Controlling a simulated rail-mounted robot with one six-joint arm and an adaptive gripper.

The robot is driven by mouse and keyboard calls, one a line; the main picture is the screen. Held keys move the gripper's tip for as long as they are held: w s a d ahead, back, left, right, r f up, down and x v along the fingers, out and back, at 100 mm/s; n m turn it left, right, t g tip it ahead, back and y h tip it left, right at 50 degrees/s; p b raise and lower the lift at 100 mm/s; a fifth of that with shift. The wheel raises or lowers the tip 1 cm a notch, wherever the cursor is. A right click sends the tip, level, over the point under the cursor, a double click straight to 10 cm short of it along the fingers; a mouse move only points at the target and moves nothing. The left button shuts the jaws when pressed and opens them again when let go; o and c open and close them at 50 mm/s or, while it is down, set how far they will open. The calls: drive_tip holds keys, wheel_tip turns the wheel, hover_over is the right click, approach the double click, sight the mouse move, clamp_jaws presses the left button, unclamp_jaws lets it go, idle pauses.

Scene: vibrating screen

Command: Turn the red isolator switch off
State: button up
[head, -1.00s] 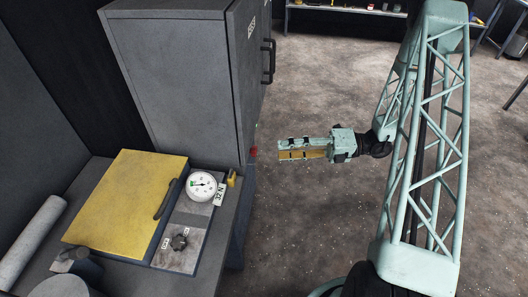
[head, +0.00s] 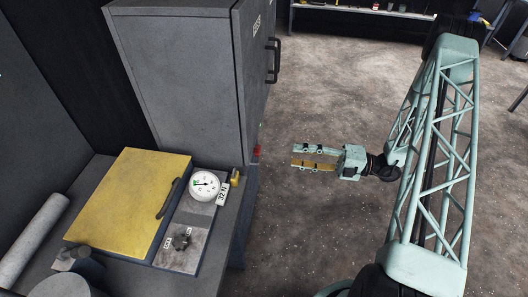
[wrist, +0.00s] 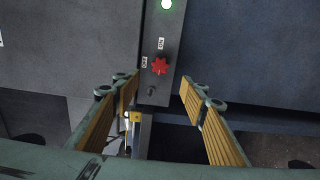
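The red isolator switch (wrist: 159,66) shows in the wrist view as a red knob on a narrow grey panel (wrist: 164,45). Labels ON and OFF sit above it and to its left, and a lit green lamp (wrist: 166,4) is higher up. In the head view the switch is a small red spot (head: 257,151) on the grey cabinet's side edge. My gripper (head: 294,157) is open and empty, to the right of the switch and apart from it. In the wrist view its fingers (wrist: 160,92) spread to either side below the knob.
The tall grey cabinet (head: 180,90) has a dark door handle (head: 274,60). Left of my gripper stands a bench with a yellow lid (head: 125,205), a round gauge (head: 204,186) and a black knob (head: 182,241). The floor around my gripper is clear.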

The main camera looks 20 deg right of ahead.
sight(256, 151)
drive_tip(key=b+x, duration=0.1)
drive_tip(key=x, duration=1.2)
drive_tip(key=shift+w+a, duration=0.2)
drive_tip(key=shift+a, duration=0.1)
idle(0.3)
drive_tip(key=c, duration=0.8)
